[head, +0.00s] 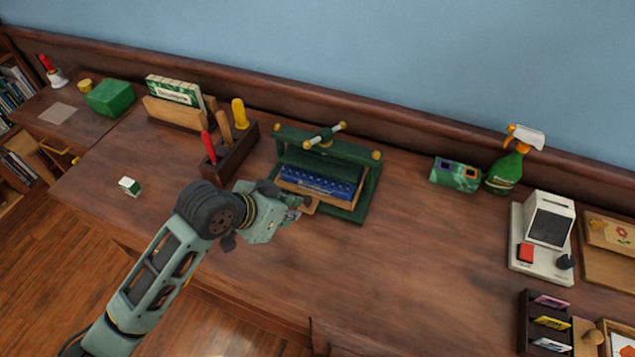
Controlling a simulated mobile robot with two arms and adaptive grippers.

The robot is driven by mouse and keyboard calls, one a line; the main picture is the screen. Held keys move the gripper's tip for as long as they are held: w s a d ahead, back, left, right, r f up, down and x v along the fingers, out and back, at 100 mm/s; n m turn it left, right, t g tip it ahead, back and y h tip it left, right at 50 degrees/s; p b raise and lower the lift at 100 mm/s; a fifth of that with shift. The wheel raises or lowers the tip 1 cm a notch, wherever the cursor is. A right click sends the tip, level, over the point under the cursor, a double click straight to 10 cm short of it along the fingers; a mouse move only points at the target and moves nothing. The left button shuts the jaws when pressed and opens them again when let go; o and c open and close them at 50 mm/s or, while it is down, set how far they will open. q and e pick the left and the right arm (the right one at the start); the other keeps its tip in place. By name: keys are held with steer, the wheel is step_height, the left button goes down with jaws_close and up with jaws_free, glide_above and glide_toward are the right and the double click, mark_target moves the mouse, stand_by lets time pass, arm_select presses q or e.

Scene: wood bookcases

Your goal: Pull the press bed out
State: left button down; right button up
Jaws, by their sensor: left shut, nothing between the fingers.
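The green book press (325,148) stands on the wooden desk toward the back, with a screw handle on top. A blue book (322,181) lies inside it on the wooden press bed (333,201), whose front edge shows below the book. My left gripper (300,207) is at the front left of the press, by the bed's front edge. Its fingers are small and partly hidden by its own body; it is shut with nothing held. I cannot tell whether it touches the bed. My right gripper does not show.
A dark tool block (231,158) with several handles stands left of the press. A small white-and-green box (130,187) lies at the left. A spray bottle (507,168) and a patterned green box (455,174) stand at the right. The desk in front of the press is clear.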

arm_select(q)
steer(key=w+d+r+m, duration=0.1)
steer(key=w+r, duration=0.3)
steer(key=w, duration=0.2)
steer(key=shift+m+h, duration=0.3)
steer(key=p+x, duration=0.1)
steer(key=x, duration=0.8)
steer(key=shift+d+f+p, duration=0.1)
steer(key=shift+d+p, duration=0.1)
steer(key=shift+p, duration=0.1)
steer(key=shift+s+a+f, duration=0.1)
steer(key=shift+s, duration=0.05)
